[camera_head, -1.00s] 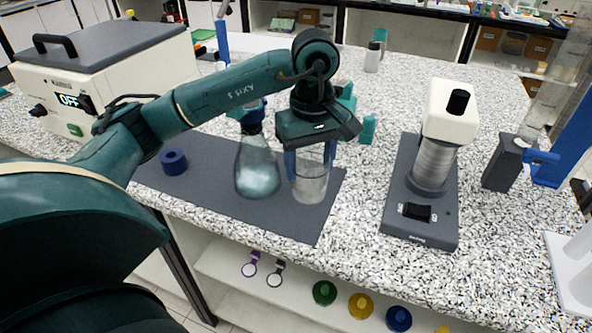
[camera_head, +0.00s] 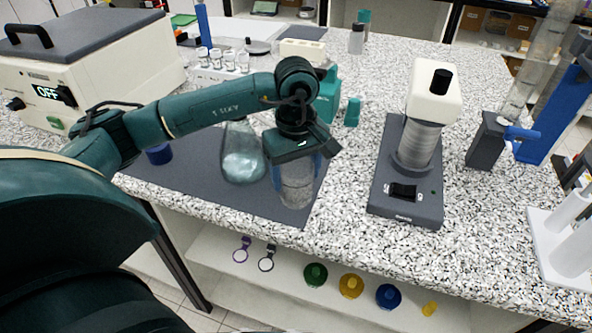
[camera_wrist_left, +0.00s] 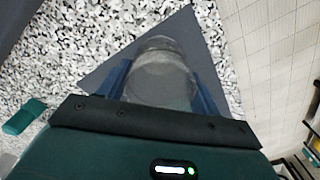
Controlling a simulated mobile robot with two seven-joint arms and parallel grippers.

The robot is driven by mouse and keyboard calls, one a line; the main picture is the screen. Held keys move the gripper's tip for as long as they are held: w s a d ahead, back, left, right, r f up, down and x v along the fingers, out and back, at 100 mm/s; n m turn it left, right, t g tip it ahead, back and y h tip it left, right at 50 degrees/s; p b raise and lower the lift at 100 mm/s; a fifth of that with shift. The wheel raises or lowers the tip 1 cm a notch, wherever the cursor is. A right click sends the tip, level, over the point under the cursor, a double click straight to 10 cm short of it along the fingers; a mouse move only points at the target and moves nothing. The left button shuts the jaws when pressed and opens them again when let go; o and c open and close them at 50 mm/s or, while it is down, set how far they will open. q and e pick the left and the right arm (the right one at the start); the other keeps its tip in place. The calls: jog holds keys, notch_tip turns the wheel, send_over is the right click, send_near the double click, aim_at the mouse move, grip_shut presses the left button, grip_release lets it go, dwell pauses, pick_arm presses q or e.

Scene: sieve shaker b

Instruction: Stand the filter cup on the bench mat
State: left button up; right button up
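The filter cup (camera_head: 297,188) is a clear, roughly upright cylinder over the near right part of the dark grey bench mat (camera_head: 200,183). My left gripper (camera_head: 298,170) comes down over it from above, with blue fingers on both sides of its wall. In the left wrist view the cup (camera_wrist_left: 160,78) sits between the two fingers, which look closed against it. The cup's base is at or very close to the mat; I cannot tell whether it touches. Its upper part is hidden by the gripper in the head view. My right gripper is not in view.
A glass flask (camera_head: 242,160) stands on the mat just left of the cup. A blue ring (camera_head: 159,154) lies at the mat's left, partly behind my arm. A shaker-like device (camera_head: 416,150) stands to the right. The bench's front edge is close to the mat's near corner.

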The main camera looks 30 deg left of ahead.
pick_arm(q)
jog(key=shift+o, duration=1.3)
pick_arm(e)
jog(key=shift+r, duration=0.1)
pick_arm(q)
jog(key=shift+r, duration=0.1)
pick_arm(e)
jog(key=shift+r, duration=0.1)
pick_arm(q)
jog(key=shift+r, duration=0.25)
notch_tip(320, 180, up, 12)
jog(key=shift+f, duration=0.15)
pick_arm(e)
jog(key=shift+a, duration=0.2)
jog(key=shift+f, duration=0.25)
